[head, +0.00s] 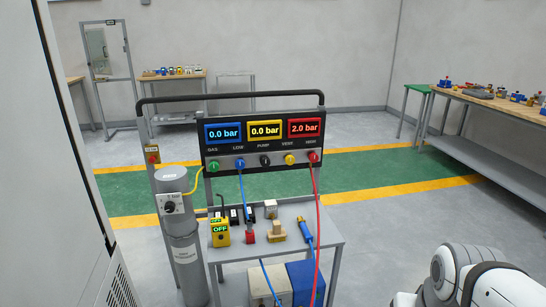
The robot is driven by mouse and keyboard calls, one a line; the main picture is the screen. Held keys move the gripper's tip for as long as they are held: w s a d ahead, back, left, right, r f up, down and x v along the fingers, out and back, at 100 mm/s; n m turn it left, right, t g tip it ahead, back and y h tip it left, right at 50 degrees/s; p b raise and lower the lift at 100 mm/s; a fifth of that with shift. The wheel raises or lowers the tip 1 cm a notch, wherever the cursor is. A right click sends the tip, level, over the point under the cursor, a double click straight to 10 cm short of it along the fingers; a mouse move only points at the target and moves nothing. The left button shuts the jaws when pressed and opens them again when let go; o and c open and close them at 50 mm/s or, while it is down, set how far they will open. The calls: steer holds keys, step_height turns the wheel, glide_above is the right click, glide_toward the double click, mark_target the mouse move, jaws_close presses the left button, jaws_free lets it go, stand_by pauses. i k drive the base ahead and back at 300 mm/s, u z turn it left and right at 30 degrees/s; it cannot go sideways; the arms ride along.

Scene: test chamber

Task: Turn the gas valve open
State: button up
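A grey gas cylinder (181,248) stands upright at the left of a small test cart. Near its top is a white plate with a dark round knob (169,207), which looks like the gas valve. The writing on the plate is too small to read surely, and I cannot tell the knob's setting. A yellow hose (198,183) runs from the cylinder up to the green GAS port (213,166) on the cart's panel. The blue display (223,132) reads 0.0 bar. My gripper is not in view; only part of my arm shows at the lower right.
The cart's panel (264,146) has yellow 0.0 bar and red 2.0 bar displays. A blue hose (242,193) and red hose (317,215) hang from it. The cart shelf (325,235) holds several small parts. A tall white cabinet (55,180) stands close on the left.

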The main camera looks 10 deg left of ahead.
mark_target(214, 166)
steer(key=u, duration=0.35)
steer(key=i, duration=1.4)
steer(key=u, duration=0.75)
steer(key=k, duration=0.7)
steer(key=u, duration=0.15)
steer(key=i, duration=0.75)
steer(key=z, duration=0.05)
